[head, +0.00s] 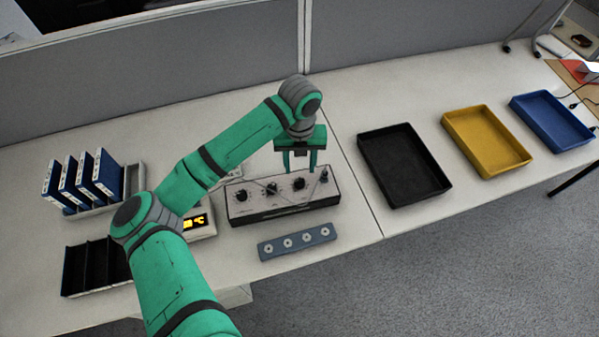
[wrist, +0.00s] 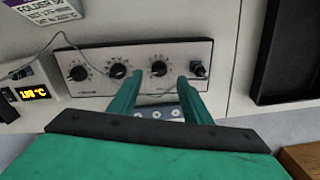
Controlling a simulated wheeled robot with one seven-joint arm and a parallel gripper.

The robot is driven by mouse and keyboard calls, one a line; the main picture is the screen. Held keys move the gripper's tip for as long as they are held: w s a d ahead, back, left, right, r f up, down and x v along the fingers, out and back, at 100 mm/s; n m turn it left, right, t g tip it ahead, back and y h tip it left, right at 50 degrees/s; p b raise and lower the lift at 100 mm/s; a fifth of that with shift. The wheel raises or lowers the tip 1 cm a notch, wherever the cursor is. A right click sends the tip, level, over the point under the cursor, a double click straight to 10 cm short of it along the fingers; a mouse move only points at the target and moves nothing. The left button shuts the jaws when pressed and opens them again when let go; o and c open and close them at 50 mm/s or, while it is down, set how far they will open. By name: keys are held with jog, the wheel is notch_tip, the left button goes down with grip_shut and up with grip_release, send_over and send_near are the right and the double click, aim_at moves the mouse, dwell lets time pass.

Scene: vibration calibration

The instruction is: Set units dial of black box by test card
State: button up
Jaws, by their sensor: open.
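The black box (head: 283,205) stands on the table with a pale top panel carrying three round black dials and a switch-like knob (wrist: 198,69) at its right end. In the wrist view the dials are the left dial (wrist: 78,72), the middle dial (wrist: 118,71) and the right dial (wrist: 158,69); their small markings are too blurred to read. My gripper (head: 300,172) is open over the right part of the box. In the wrist view its two green fingers (wrist: 160,82) stand apart on either side below the right dial, with nothing between them. I cannot make out a test card.
A blue-grey strip with several round pieces (head: 297,242) lies in front of the box. A device with a lit yellow display (head: 195,222) is at its left. Blue binders (head: 105,172) stand farther left. Black (head: 375,168), yellow (head: 460,142) and blue (head: 529,110) trays lie right.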

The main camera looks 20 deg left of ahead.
aim_at(299, 180)
notch_tip(299, 180, up, 5)
jog(key=shift+f, duration=0.2)
dwell(0.3)
jog(key=f+n, duration=0.1)
jog(key=f, duration=0.2)
jog(key=f+n, duration=0.2)
jog(key=f, duration=0.2)
jog(key=f+n, duration=0.2)
jog(key=f, duration=0.1)
jog(key=shift+s+f, duration=0.2)
jog(key=shift+s, duration=0.05)
dwell(0.3)
jog(key=c, duration=1.1)
jog(key=shift+o, duration=0.2)
